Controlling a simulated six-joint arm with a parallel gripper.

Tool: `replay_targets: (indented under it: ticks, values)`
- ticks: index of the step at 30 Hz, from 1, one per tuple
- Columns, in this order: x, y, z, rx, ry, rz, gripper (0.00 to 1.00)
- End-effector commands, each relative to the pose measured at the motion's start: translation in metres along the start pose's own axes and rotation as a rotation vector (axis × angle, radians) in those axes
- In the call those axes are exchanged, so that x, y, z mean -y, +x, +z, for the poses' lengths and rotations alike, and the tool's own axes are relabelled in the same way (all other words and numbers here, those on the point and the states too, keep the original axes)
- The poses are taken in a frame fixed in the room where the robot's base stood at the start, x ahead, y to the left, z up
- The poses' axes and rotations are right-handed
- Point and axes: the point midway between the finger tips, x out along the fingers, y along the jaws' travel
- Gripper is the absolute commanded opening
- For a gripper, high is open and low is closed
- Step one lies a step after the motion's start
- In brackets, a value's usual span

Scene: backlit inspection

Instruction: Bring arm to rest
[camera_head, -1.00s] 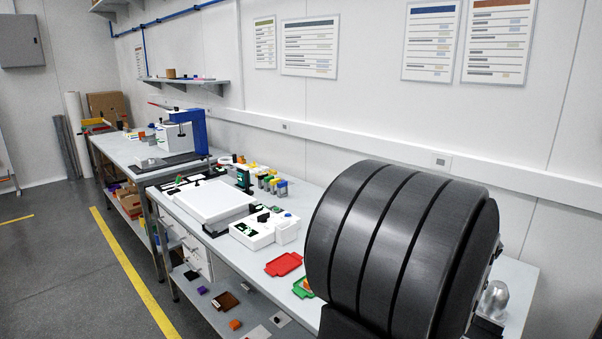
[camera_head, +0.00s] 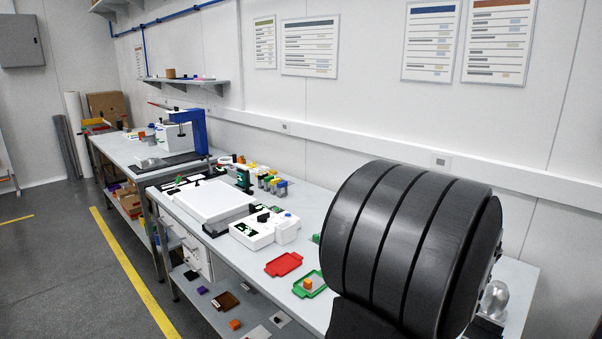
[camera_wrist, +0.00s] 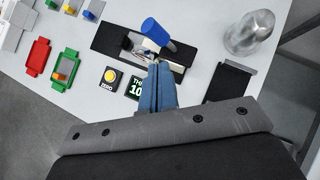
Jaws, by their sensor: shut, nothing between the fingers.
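My gripper (camera_wrist: 160,66) shows in the wrist view with its blue fingers together and nothing between them. It is above the grey bench (camera_wrist: 205,48), in front of a black fixture (camera_wrist: 110,39) with a blue-handled part (camera_wrist: 155,32). The fingers overlap part of the fixture in the picture, and I cannot tell the height between them. In the head view the dark ribbed body of my arm fills the lower right, and my fingers are hidden there.
A red tray (camera_head: 283,265) and a green tray (camera_head: 299,291) holding an orange block (camera_head: 307,284) lie on the bench. A yellow button unit (camera_wrist: 110,77), a small display (camera_wrist: 135,88), a dark plate (camera_wrist: 230,83) and a metal cylinder (camera_wrist: 250,34) are near my gripper. A white device (camera_head: 262,232) stands further left.

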Motion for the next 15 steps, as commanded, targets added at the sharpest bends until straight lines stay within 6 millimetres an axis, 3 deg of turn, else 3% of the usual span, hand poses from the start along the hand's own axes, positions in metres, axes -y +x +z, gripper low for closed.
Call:
replay_targets:
  ticks: [6,15]
  values:
    - [0.003,0.034,0.015,-0.001,-0.002,0.001,0.00]
    - [0.034,0.042,-0.011,0.040,0.047,0.042,0.00]
